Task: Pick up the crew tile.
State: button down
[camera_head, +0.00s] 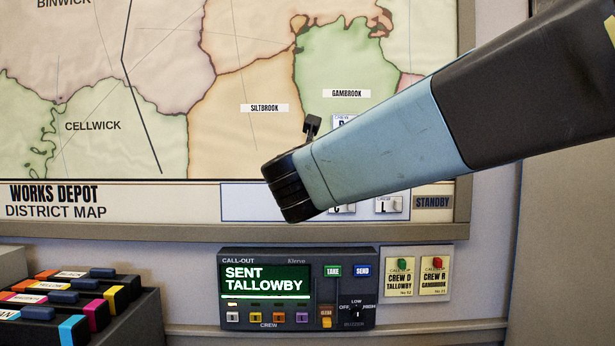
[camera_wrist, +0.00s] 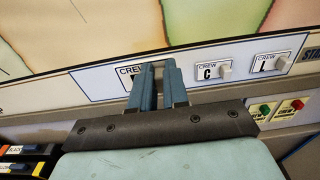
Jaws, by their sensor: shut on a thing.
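In the wrist view a white crew tile (camera_wrist: 125,71) shows at the left part of the white standby strip, its letter hidden behind my fingers. My gripper (camera_wrist: 160,70) is shut on this tile, with its blue fingers in front of the tile's right part. I cannot tell whether the tile still touches the strip. Crew tile C (camera_wrist: 211,71) and crew tile L (camera_wrist: 268,64) sit to the right on the strip, each with a pale knob. In the head view my wrist covers the fingers and the held tile.
The district map (camera_head: 230,100) fills the wall above, with another crew tile (camera_head: 343,121) on Gambrook, partly hidden. Below is the call-out unit (camera_head: 230,290), reading "SENT TALLOWBY". Two call-up cards (camera_head: 417,275) hang to its right. A rack of coloured-ended binders (camera_head: 70,300) stands lower left.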

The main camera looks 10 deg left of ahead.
jog(key=v, duration=1.1)
jog(key=shift+s+f, duration=0.25)
jog(key=shift+s, duration=0.05)
jog(key=shift+d, duration=0.1)
